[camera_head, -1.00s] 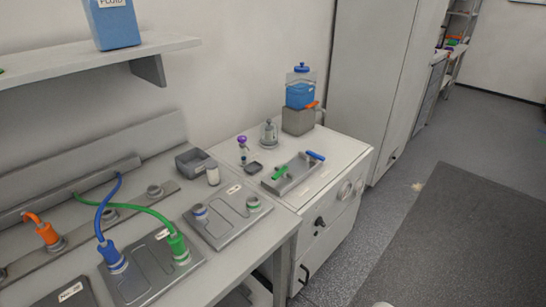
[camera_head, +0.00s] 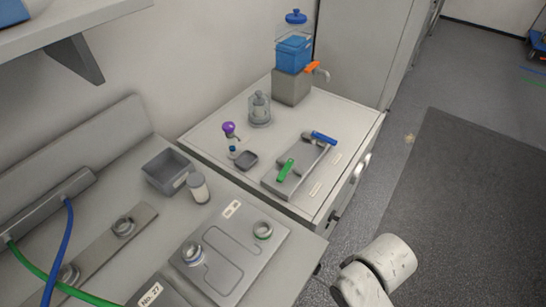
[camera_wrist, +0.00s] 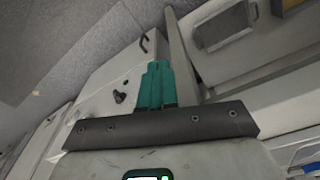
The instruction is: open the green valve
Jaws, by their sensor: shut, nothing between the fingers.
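The green valve (camera_head: 286,170) is a small green lever handle on a grey manifold block (camera_head: 270,185) on top of the white cabinet. A blue valve handle (camera_head: 323,138) sits on the far end of the same block. My gripper (camera_wrist: 158,68) shows in the wrist view as teal fingers close together, shut and empty. It points toward the cabinet front and is apart from the valve. The green valve is not visible in the wrist view. In the head view my arm shows at the bottom right, but the gripper is out of frame.
A blue-filled dispenser (camera_head: 293,55) with an orange tap, a glass jar (camera_head: 260,108) and a purple-topped item (camera_head: 229,129) stand behind the block.

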